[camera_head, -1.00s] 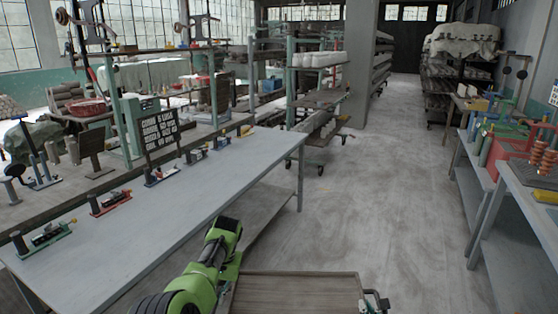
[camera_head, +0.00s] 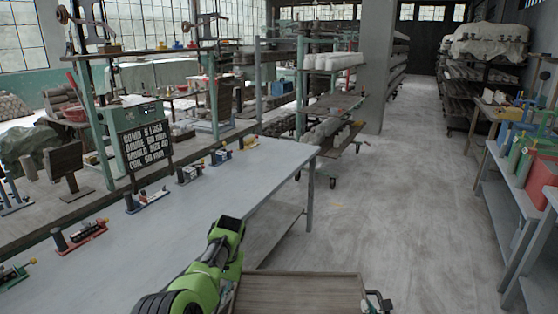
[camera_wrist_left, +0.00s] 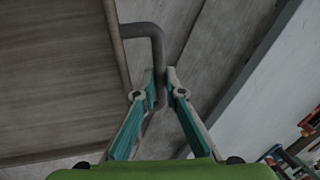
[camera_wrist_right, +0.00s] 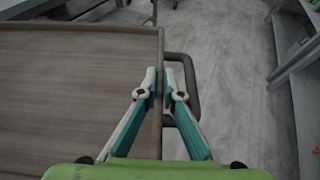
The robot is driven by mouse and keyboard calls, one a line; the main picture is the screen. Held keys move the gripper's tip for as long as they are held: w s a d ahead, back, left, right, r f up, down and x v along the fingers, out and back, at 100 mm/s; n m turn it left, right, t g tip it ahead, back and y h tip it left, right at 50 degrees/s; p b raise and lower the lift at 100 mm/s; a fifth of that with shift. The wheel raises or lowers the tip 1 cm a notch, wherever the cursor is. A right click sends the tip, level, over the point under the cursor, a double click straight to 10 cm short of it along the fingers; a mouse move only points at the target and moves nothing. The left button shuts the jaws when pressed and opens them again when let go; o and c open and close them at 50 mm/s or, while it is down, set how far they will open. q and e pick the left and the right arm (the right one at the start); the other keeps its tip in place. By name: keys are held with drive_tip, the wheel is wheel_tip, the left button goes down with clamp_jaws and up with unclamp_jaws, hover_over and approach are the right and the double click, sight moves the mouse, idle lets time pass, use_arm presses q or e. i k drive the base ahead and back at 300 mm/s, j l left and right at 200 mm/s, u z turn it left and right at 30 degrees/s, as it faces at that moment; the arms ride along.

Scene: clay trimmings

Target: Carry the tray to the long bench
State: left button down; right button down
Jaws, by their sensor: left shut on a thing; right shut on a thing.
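A brown wooden tray (camera_head: 297,296) with dark metal side handles is held low in front of me, its near part cut off in the head view. It also shows in the left wrist view (camera_wrist_left: 50,75) and the right wrist view (camera_wrist_right: 75,85). My left gripper (camera_wrist_left: 160,85) is shut on the tray's bent handle. My right gripper (camera_wrist_right: 161,80) is shut on the tray's other side, at the rim and handle; its tips also show in the head view (camera_head: 378,300). A long grey bench (camera_head: 255,185) stands to the left, close beside my left arm.
Small coloured tools (camera_head: 80,235) and a black lettered sign (camera_head: 146,146) stand along the bench's far side. Another grey bench (camera_head: 545,235) with coloured cans stands at the right. The concrete aisle (camera_head: 400,200) between is clear. A wheeled rack (camera_head: 330,105) stands beyond the long bench.

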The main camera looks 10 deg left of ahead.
sight(117, 273)
drive_tip(key=i+u, duration=0.2)
drive_tip(key=i, duration=0.85)
drive_tip(key=i+u, duration=0.3)
drive_tip(key=i+l+u, duration=0.25)
drive_tip(key=j+u, duration=0.1)
drive_tip(key=u, duration=1.3)
